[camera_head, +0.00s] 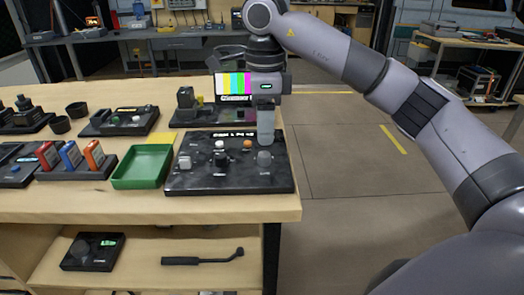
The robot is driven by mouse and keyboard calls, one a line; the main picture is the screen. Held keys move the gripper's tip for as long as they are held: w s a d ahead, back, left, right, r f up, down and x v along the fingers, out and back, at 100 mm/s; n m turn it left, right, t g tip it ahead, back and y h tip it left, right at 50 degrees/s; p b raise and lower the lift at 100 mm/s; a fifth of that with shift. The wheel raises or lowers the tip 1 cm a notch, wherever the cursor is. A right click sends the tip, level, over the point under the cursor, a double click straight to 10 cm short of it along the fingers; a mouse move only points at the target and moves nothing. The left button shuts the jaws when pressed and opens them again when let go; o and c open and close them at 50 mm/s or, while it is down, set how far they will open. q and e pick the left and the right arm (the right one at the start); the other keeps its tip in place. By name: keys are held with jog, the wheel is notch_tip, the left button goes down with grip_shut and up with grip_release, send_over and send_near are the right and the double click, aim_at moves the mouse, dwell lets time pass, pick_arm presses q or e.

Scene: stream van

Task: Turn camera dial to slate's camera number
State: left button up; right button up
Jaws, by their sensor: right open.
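A black control panel (205,182) lies near the right end of the wooden table. On it are a white-topped knob (220,146), a dark knob (221,160), a pale block-like control (185,162) and a grey round knob (264,158). Which one is the camera dial I cannot tell; the labels are too small to read. A screen with colour bars (233,84) stands behind, partly hidden by my right wrist; the small text under its bars is not legible. My right gripper (265,142) points down just above the grey knob, open and empty. My left gripper is out of view.
A green tray (116,180) sits left of the panel, with red, blue and orange upright items in a dark rack (75,171) beyond it. Other black devices (122,122) stand farther back. The floor right of the table is clear.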

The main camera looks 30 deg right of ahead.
aim_at(264, 154)
notch_tip(264, 154, down, 6)
jog(key=shift+f, duration=0.2)
grip_shut()
